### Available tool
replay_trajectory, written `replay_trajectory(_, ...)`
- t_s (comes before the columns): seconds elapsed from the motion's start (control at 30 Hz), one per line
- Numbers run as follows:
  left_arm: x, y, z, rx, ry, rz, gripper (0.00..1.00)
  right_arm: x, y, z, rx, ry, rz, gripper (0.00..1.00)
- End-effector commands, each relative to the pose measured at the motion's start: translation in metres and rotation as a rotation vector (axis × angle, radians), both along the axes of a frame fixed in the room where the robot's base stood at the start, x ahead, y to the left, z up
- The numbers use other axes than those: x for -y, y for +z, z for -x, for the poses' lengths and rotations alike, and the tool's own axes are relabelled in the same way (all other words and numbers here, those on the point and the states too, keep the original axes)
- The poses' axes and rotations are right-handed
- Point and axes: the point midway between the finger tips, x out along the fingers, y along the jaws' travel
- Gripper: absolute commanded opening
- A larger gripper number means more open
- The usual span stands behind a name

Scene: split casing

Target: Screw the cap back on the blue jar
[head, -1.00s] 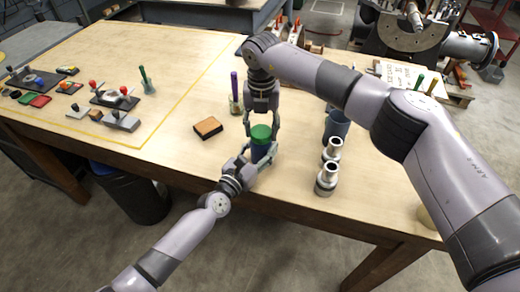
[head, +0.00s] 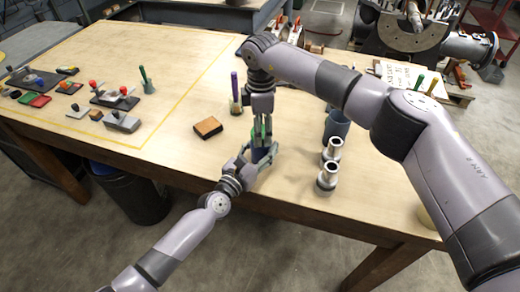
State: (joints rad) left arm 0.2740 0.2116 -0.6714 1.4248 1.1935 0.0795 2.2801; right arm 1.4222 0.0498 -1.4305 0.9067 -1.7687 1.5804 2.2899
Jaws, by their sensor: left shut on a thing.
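The blue jar (head: 259,154) stands upright near the table's front edge, partly hidden by my grippers. My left gripper (head: 262,156) is shut on the jar's body from the front left. The green cap (head: 257,130) is on top of the jar, with only slivers showing behind the fingers. My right gripper (head: 262,138) points straight down over the cap. Its fingers overlap the cap in this view, so I cannot tell whether they grip it.
Two silver metal parts (head: 328,178) stand just right of the jar, near a blue-grey cup (head: 336,125). A brown-topped block (head: 208,127) lies to the left, and a holder with a purple stick (head: 235,92) stands behind. The table (head: 190,165) is clear at front left.

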Motion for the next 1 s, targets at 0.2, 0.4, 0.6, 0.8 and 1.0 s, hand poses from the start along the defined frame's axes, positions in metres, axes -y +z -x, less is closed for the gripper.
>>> replay_trajectory(0.2, 0.001, 0.000, 0.000, -0.001, -0.001, 0.000, 0.00, 0.000, 0.000, 0.000, -0.001, 0.001, 0.001, 0.67)
replay_trajectory(0.4, 0.000, 0.000, 0.000, -0.001, -0.001, 0.000, 0.00, 0.000, 0.000, 0.000, -0.001, 0.001, 0.001, 0.67)
replay_trajectory(0.6, 0.000, 0.000, 0.000, -0.001, -0.001, 0.000, 0.00, 0.000, 0.016, -0.001, 0.002, 0.001, 0.000, 0.67)
replay_trajectory(0.8, 0.000, 0.000, 0.000, -0.001, 0.000, 0.000, 0.00, 0.001, 0.042, 0.000, 0.001, 0.001, 0.001, 0.67)
replay_trajectory(1.0, 0.000, 0.000, 0.000, -0.001, 0.000, 0.000, 0.00, 0.001, 0.045, 0.000, -0.002, 0.001, 0.001, 0.67)
